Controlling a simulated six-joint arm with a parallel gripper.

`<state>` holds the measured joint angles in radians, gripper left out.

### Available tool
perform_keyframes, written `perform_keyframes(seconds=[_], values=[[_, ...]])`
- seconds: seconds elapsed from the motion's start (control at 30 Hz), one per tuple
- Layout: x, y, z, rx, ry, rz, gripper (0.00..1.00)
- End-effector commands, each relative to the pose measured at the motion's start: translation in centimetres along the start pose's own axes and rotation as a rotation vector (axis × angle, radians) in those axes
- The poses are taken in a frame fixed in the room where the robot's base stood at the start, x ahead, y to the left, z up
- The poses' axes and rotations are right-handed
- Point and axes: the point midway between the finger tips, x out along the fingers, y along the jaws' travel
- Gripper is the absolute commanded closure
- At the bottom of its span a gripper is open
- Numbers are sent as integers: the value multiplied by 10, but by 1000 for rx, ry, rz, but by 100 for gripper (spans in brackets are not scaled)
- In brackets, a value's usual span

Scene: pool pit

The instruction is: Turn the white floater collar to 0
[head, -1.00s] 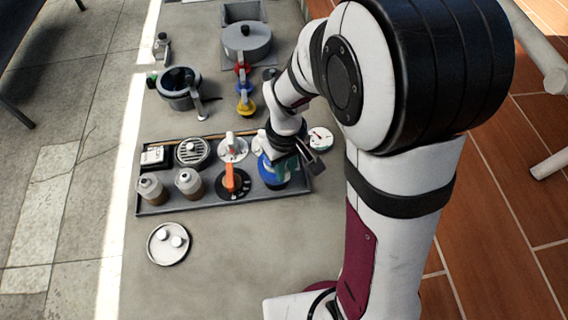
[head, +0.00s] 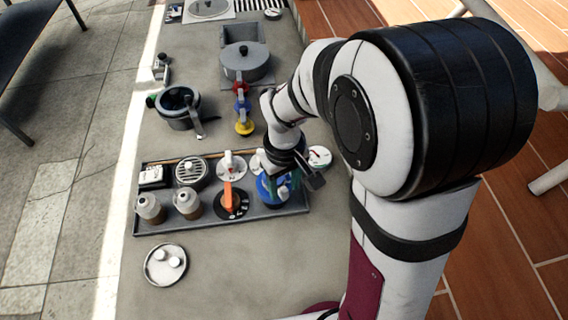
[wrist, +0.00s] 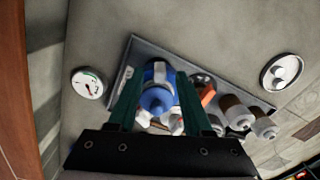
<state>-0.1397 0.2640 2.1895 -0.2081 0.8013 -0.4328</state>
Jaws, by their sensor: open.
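A blue floater (head: 265,190) stands at the right end of the grey tray (head: 160,226), partly hidden by my gripper (head: 283,188) in the head view. In the wrist view the blue floater (wrist: 157,98) shows a rounded blue top with pale parts beside it. I cannot clearly make out the white collar or its marks. My gripper (wrist: 160,80) is open, its two green fingers on either side of the blue floater in the picture. I cannot tell whether they touch it.
A white dial with a red-marked handle (head: 231,165), a black dial (head: 240,210) with an orange handle (head: 228,194), a strainer (head: 190,171) and two bottles share the tray. A round gauge (head: 319,157) lies just right of it. A white plate (head: 153,272) lies in front.

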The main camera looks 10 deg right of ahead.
Motion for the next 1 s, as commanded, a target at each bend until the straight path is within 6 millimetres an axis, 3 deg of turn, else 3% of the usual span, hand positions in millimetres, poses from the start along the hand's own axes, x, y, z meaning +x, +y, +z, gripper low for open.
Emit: perform_keyframes(seconds=[0.3, 0.43, 0.6, 0.87, 0.93, 1.0], values=[[-96, 0, -1, -1, 9, 2, 50], [-124, 0, -1, -1, 5, 2, 50], [-140, 0, 0, -1, 3, 2, 50], [-141, 0, 1, 1, 1, 1, 50], [-141, -3, 16, 67, 3, -13, 50], [-139, -12, 56, 247, 5, -47, 50]])
